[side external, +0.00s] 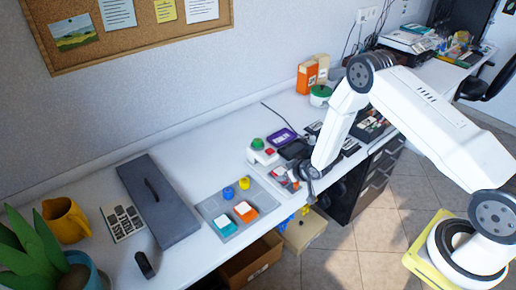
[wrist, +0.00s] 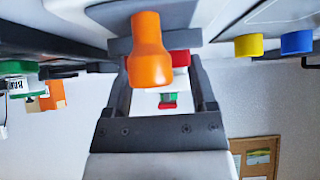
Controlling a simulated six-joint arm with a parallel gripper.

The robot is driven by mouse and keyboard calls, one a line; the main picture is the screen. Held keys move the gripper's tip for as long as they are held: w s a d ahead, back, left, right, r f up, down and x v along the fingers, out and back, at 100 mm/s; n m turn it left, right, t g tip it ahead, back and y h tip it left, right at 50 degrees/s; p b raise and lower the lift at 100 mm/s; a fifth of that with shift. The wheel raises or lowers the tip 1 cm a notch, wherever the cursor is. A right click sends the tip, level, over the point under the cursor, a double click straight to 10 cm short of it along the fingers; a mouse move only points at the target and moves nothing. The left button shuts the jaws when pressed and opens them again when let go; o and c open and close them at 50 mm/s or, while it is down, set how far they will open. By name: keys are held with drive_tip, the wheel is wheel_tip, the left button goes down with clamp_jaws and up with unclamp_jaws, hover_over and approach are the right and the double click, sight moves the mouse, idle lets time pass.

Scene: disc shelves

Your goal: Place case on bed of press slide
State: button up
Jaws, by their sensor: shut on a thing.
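My gripper (side external: 302,174) is low over the right end of the work area, beside the small white press (side external: 262,152) with its green button. In the wrist view my gripper (wrist: 162,92) is shut on a dark grey piece (wrist: 119,46), which I take for the case; it spans the fingertips. An orange knob-shaped part (wrist: 150,62) stands in front of it and hides its middle. The grey slide plate (side external: 278,178) lies in front of the press, partly hidden by my gripper. I cannot tell whether the case touches the bed.
A grey tray (side external: 214,209) holds a teal block (side external: 223,225), an orange block (side external: 245,211), a blue knob (side external: 228,193) and a yellow knob (side external: 244,183). A purple tray (side external: 284,138) lies behind the press. A dark grey case-like slab (side external: 158,200) lies left. Open boxes stand below the table edge.

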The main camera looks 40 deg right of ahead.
drive_tip(key=shift+f, duration=0.1)
drive_tip(key=o, duration=1.3)
drive_tip(key=shift+s+r, duration=0.4)
drive_tip(key=shift+r, duration=0.15)
drive_tip(key=v, duration=1)
drive_tip(key=shift+s+r, duration=0.25)
drive_tip(key=shift+s, duration=0.05)
drive_tip(key=shift+r, duration=0.1)
